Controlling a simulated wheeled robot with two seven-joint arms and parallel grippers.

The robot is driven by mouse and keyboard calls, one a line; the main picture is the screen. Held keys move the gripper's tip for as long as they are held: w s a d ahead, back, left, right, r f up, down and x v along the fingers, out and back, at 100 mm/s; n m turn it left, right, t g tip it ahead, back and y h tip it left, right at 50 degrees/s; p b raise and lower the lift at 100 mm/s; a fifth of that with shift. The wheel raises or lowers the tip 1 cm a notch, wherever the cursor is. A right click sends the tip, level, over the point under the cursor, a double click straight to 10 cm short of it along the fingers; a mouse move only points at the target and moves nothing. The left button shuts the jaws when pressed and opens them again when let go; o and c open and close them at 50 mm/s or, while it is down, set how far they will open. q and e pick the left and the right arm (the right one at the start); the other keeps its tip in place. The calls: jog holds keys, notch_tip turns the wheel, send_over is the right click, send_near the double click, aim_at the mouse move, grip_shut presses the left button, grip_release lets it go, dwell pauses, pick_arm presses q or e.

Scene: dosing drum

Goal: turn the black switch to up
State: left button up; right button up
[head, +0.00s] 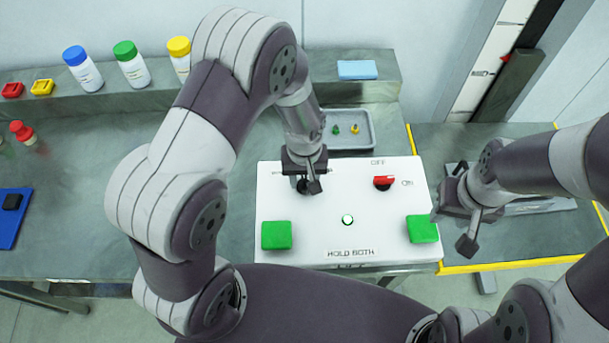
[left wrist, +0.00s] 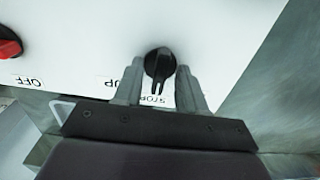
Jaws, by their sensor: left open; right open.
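The black switch (left wrist: 159,64) is a round knob on the white panel (head: 300,222). In the left wrist view, its pale-marked end lies by the word STOP, with the UP label beside it. My left gripper (left wrist: 160,70) is open, with one finger on each side of the switch; I cannot tell if they touch it. In the head view, my left gripper (head: 307,184) is over the panel's upper left and mostly hides the switch. My right gripper (head: 453,227) is open and empty at the panel's right edge, near a green button.
The panel has a red switch (head: 383,183) between OFF and ON, green buttons at left (head: 276,235) and right (head: 422,229), and a small round light (head: 347,220). A grey tray (head: 350,130) stands behind it. Bottles line the back ledge at left.

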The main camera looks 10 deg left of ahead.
pick_arm(q)
grip_shut()
jog(key=m+p, duration=0.1)
jog(key=m, duration=0.3)
jog(key=shift+r+m, duration=0.1)
jog(key=shift+m, duration=0.2)
jog(key=shift+m+p, duration=0.35)
jog(key=shift+m, duration=1.65)
jog(key=shift+w+m, duration=0.1)
jog(key=shift+m, duration=0.2)
grip_release()
